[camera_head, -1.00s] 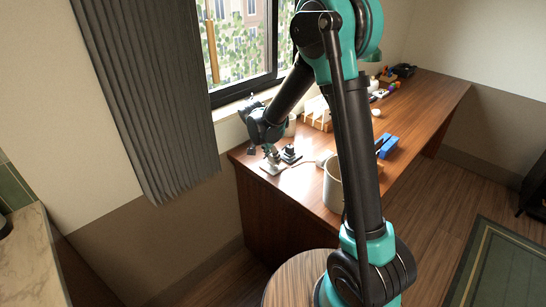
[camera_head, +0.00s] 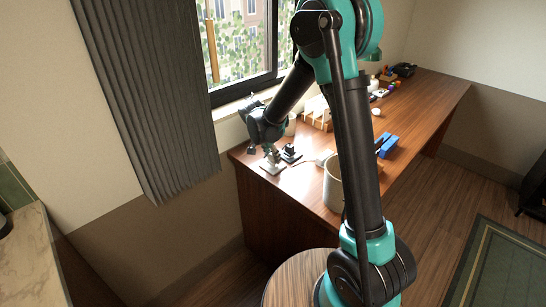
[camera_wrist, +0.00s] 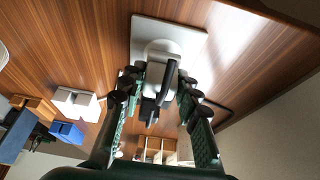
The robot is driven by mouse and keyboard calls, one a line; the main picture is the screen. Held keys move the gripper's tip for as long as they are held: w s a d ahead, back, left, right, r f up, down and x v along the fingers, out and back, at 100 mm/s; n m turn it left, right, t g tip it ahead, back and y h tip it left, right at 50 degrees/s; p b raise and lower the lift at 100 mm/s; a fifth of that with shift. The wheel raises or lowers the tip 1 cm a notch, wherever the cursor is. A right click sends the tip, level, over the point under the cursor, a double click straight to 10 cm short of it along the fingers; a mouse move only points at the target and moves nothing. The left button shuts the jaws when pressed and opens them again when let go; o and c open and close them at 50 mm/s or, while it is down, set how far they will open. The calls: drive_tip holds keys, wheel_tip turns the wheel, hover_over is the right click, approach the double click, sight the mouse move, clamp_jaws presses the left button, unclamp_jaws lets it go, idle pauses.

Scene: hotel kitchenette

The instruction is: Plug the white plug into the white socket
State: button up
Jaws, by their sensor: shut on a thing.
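My gripper (camera_wrist: 162,82) is shut, its two fingers on either side of a pale, rounded piece with dark parts, which I take to be the white plug (camera_wrist: 161,52). The plug is right over a white square plate, which looks like the white socket (camera_wrist: 190,38), on the desk. I cannot tell whether the plug is apart from the socket or seated in it. In the head view my gripper (camera_head: 270,156) points down at the socket (camera_head: 271,169), near the desk's near left corner, and the plug is mostly hidden.
A dark piece on a pale base (camera_head: 290,156) stands just right of my gripper. A pale bin (camera_head: 333,188) stands near the desk's front edge, partly behind my arm. A blue object (camera_head: 388,148) lies farther along the wooden desk (camera_head: 425,112). The window wall is close behind.

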drive_tip(key=shift+f, duration=0.55)
idle(0.6)
drive_tip(key=o, duration=1.2)
drive_tip(key=shift+c, duration=0.2)
drive_tip(key=v, duration=1.2)
